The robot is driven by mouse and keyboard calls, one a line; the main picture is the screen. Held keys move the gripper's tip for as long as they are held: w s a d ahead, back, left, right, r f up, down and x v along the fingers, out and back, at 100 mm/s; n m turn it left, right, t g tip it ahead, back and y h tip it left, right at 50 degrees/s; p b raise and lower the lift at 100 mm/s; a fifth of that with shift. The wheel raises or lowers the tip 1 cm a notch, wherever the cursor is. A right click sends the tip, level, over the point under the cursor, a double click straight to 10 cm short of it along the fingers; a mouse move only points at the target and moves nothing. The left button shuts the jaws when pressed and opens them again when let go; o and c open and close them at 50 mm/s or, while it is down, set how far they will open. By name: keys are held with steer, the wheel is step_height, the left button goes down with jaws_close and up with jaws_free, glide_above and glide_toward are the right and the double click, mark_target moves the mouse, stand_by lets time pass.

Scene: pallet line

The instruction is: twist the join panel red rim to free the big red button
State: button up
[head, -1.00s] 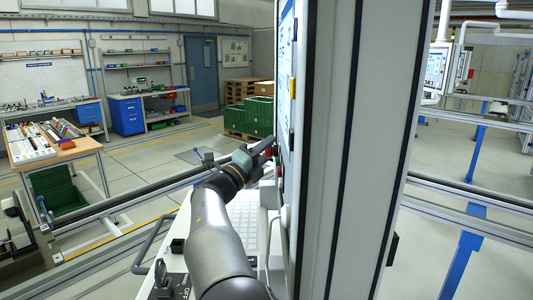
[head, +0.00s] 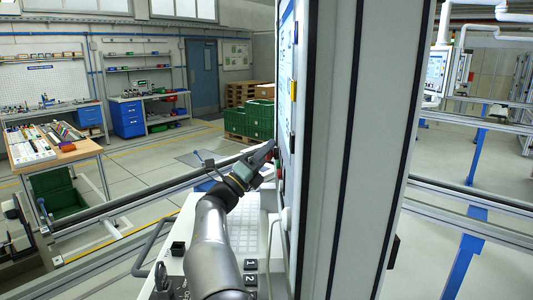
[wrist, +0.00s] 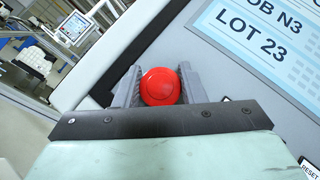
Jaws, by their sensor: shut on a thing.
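The big red button (wrist: 160,86) sits between the two fingers of my gripper (wrist: 158,88) in the wrist view. The fingers are shut on it, one on each side. The red rim cannot be told apart from the button cap. The join panel (wrist: 215,55) is a grey face with printed labels, one reading LOT 23. In the head view my gripper (head: 268,155) reaches the side of the tall panel cabinet (head: 345,150), which is seen edge-on. The button is mostly hidden there.
A white keyed unit (head: 240,230) stands below the arm. Green crates (head: 250,118) and pallets stand at the back. A bench with trays (head: 50,145) is at left.

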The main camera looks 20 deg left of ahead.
steer(key=shift+d, duration=0.1)
steer(key=o, duration=1)
